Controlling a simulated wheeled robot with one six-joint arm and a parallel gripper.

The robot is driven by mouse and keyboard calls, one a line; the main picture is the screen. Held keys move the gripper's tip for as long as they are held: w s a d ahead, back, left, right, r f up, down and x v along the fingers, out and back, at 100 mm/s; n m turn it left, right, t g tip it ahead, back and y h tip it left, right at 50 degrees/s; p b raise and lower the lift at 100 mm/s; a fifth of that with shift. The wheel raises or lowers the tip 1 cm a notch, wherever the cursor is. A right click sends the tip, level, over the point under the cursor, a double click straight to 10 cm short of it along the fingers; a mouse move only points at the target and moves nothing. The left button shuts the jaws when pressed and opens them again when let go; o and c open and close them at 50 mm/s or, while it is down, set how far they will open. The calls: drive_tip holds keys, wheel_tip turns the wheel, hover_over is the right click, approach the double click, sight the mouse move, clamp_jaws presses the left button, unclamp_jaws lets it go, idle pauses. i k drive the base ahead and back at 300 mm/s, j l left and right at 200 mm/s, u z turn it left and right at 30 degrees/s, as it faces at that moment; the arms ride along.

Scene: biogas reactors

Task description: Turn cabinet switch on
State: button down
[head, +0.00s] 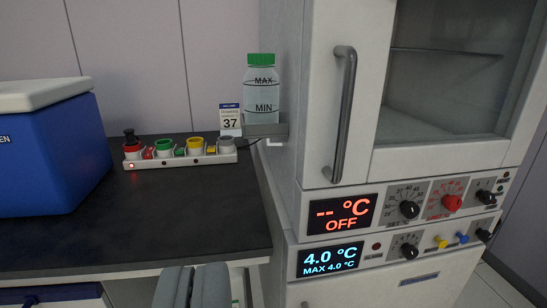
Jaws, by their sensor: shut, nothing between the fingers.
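The white cabinet (310,120) stands on the right, with a glass-fronted upper door and two control rows below it. The upper display (338,213) reads "-- °C OFF" in red. Its row holds a black dial (409,209), a red dial (451,203) and a black switch knob (486,197) at the right end. Another black knob (484,235) sits at that row's right end. My gripper (194,272) is shut and empty at the bottom, left of and apart from the cabinet.
A dark bench (180,220) fills the left, with a blue cooler box (50,150) and a strip with coloured caps (180,155). A green-capped bottle (261,90) sits in a holder on the cabinet's side. A vertical door handle (344,115) sticks out from the upper door.

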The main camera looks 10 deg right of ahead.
sight(487, 197)
drive_tip(key=z, duration=1.35)
drive_tip(key=i+l+z, duration=0.35)
